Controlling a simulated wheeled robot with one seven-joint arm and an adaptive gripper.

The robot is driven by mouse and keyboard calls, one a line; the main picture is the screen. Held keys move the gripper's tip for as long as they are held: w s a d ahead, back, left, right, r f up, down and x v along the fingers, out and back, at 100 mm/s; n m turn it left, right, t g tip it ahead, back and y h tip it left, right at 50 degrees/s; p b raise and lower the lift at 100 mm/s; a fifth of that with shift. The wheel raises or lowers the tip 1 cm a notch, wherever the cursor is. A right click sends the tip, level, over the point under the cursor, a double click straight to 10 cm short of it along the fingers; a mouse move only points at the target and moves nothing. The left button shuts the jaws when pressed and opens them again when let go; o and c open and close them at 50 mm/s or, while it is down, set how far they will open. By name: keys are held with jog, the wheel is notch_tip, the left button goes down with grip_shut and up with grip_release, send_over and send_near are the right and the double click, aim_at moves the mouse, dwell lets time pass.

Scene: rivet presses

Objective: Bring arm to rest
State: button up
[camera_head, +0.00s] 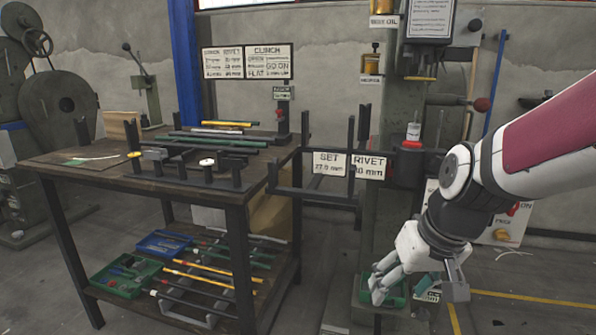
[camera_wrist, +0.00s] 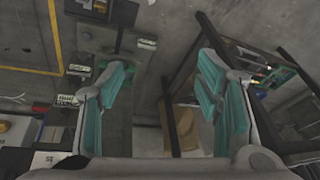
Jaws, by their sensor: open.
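My gripper (camera_head: 414,289) hangs from my white and maroon arm at the right of the head view, pointing down and to the left. Its jaws are apart and nothing is between them. In the head view the gripper is in front of the lower part of the rivet press (camera_head: 410,165), to the right of the workbench.
A dark workbench (camera_head: 85,168) with rods on top stands at the left. Its lower shelf holds a green tray (camera_head: 127,291) and a blue tray (camera_head: 163,243). A black rack (camera_head: 318,195) juts out between bench and press. Yellow lines (camera_head: 530,298) mark open floor at the right.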

jog(key=s+d+r+g+h+b, duration=0.15)
jog(key=s+g, duration=0.25)
jog(key=s, duration=2.3)
notch_tip(320, 180, up, 40)
jog(key=t+p, duration=0.4)
jog(key=p, duration=3.3)
jog(key=shift+w+d+f+m+p, duration=0.15)
jog(key=shift+w+d+m+p, duration=0.15)
jog(key=shift+w+d+p, duration=0.1)
